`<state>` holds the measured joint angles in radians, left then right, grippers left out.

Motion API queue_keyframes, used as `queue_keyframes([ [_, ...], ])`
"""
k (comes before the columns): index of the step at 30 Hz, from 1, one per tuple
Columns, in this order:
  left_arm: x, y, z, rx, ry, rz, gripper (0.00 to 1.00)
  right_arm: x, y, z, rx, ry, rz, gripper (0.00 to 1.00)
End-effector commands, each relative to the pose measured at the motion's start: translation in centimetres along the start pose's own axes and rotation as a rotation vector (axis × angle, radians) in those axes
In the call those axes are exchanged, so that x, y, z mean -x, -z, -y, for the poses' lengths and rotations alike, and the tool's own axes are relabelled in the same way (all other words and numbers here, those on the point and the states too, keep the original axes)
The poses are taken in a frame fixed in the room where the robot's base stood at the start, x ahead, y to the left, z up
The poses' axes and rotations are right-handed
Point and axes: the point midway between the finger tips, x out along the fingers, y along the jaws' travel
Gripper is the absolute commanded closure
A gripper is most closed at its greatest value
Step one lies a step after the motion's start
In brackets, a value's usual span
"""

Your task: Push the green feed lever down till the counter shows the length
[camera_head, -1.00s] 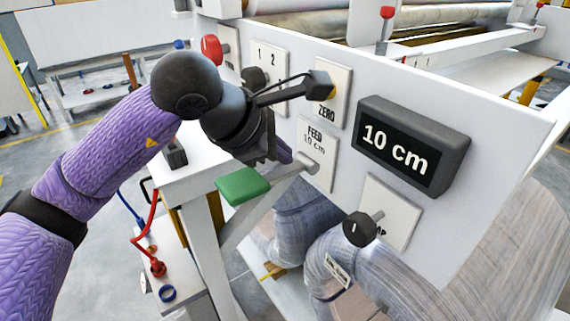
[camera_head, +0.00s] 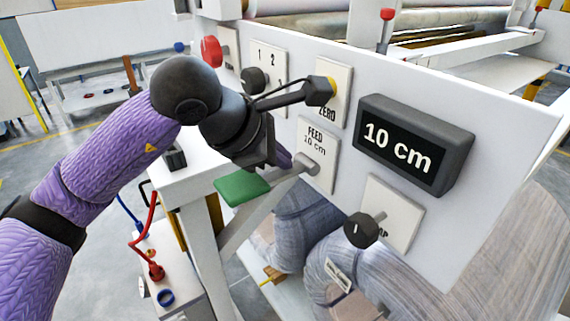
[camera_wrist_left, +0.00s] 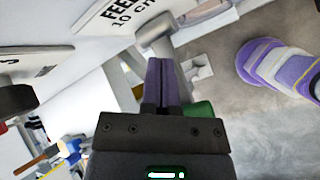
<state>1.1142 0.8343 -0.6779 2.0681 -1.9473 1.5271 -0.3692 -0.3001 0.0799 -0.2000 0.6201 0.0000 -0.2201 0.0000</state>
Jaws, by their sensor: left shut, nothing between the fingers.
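The green feed lever handle (camera_head: 241,188) sticks out to the left of the "FEED 10 cm" plate (camera_head: 317,150) on the white panel. Its metal arm meets the pivot at the plate. My left gripper (camera_head: 284,160) is shut and empty, its fingertips close to the lever arm near the pivot; I cannot tell whether they touch. In the left wrist view the closed purple fingers (camera_wrist_left: 162,82) lie over the lever, and part of the green handle (camera_wrist_left: 200,109) shows to their right. The counter (camera_head: 398,148) reads "10 cm". My right gripper is not in view.
The panel also carries a red knob (camera_head: 211,51), a "ZERO" plate (camera_head: 335,92) and a black-knobbed lever (camera_head: 361,230). Grey wrapped coils (camera_head: 365,262) sit below. A white bench (camera_head: 178,180) with cables stands to the left.

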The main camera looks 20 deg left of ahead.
Motion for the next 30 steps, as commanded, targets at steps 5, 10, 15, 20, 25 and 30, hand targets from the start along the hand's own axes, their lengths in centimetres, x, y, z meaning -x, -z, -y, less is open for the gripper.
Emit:
queue_keyframes([
  [5, 0.0, 0.0, 0.0, 0.000, 0.000, 0.000, 1.00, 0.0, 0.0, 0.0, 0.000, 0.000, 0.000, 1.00],
  [10, 0.1, 0.0, 0.0, 0.000, 0.000, 0.000, 1.00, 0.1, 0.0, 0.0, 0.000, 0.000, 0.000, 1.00],
  [15, 0.6, -0.5, -0.5, 0.000, 0.000, 0.000, 1.00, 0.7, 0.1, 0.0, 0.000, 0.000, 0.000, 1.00],
  [20, 1.3, -1.0, -1.0, 0.000, -0.001, 0.001, 1.00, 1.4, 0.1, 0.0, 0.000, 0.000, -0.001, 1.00],
  [25, 1.5, -1.1, -1.1, 0.000, 0.000, 0.000, 1.00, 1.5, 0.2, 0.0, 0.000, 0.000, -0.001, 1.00],
  [30, 1.4, -1.1, -1.1, 0.000, 0.000, 0.000, 1.00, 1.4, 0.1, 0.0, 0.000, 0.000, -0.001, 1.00],
])
